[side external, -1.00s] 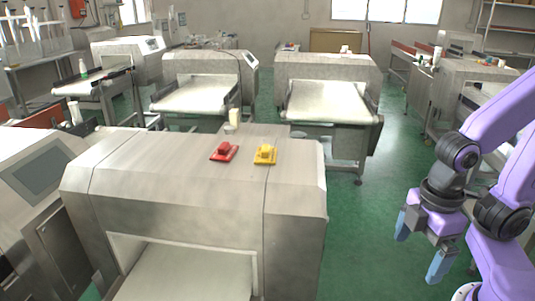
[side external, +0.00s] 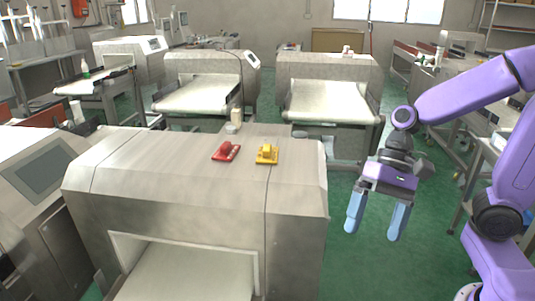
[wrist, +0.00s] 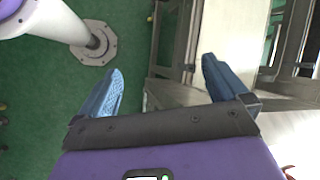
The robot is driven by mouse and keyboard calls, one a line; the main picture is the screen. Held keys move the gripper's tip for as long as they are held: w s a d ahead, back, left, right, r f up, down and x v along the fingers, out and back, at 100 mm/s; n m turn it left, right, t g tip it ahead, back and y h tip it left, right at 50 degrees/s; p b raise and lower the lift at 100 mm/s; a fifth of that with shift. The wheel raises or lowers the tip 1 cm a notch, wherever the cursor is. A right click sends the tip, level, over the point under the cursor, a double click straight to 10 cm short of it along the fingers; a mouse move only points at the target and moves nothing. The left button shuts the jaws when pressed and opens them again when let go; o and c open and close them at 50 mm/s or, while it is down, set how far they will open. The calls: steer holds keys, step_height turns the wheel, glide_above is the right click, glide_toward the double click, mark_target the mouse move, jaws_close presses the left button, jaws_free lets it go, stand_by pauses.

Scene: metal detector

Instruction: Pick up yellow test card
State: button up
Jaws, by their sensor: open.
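The yellow test card (side external: 267,155) lies on top of the metal detector housing (side external: 190,190), near its right rear part, in the side external view. A red test card (side external: 226,151) lies just left of it. My gripper (side external: 373,228) is open and empty, with blue fingers pointing down, to the right of the housing and apart from it, over the green floor. In the wrist view my gripper (wrist: 165,85) shows its two fingers spread with nothing between them. The yellow card cannot be made out in the wrist view.
A small pale bottle (side external: 237,117) and a low round item stand behind the cards. Other conveyor machines (side external: 328,100) stand farther back. Green floor (side external: 345,265) lies open between the housing and my arm's base.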

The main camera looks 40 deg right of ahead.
steer(key=w+r+m+t+y, duration=0.3)
steer(key=w+m, duration=0.5)
steer(key=m+t+y, duration=0.1)
steer(key=m+t, duration=0.7)
steer(key=m, duration=0.6)
glide_toward(271, 154)
steer(key=w+a, duration=0.2)
steer(key=shift+w+a+f, duration=0.25)
steer(key=shift+w, duration=0.05)
steer(key=shift+r+x, duration=0.15)
steer(key=shift+x, duration=1.25)
steer(key=shift+r+x, duration=0.15)
steer(key=shift+x, duration=1.3)
steer(key=shift+a, duration=0.15)
steer(key=c, duration=0.8)
